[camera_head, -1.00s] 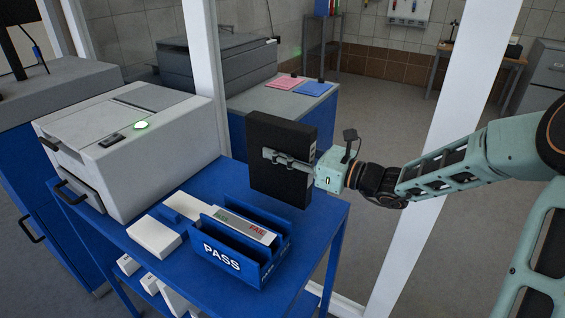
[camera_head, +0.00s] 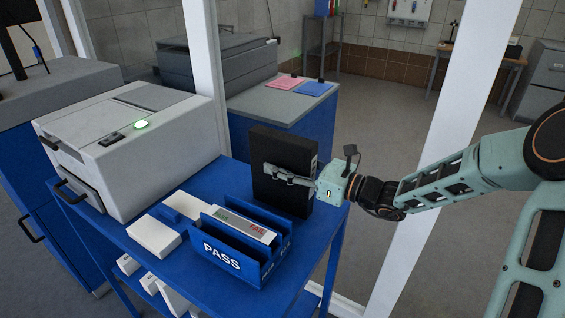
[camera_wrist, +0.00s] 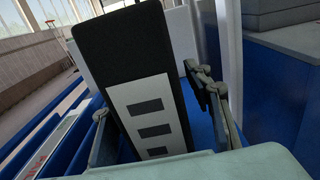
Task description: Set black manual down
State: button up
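The black manual (camera_head: 270,160) is a thick dark block standing upright at the right back part of the blue table (camera_head: 318,232). Its lower end looks to be at the tabletop, but contact is hard to tell. My gripper (camera_head: 288,176) reaches in from the right, with a finger along its front face. In the wrist view the manual (camera_wrist: 125,50) shows a white label with dark rectangles and stands between my gripper's fingers (camera_wrist: 150,95). A gap shows between it and the right finger, so the gripper looks open around it.
A blue PASS/FAIL holder (camera_head: 232,262) with a white device in it stands just left of the manual. White boxes (camera_head: 154,236) and a large grey-white machine (camera_head: 130,150) stand further left. A white post (camera_head: 425,170) rises beyond my arm.

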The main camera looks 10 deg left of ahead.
aim_at(313, 172)
jog(key=shift+r, duration=0.1)
jog(key=shift+d, duration=0.25)
jog(key=v, duration=1)
jog(key=shift+s+d, duration=0.2)
jog(key=shift+d, duration=0.1)
jog(key=shift+s+d, duration=0.15)
jog(key=shift+d, duration=0.25)
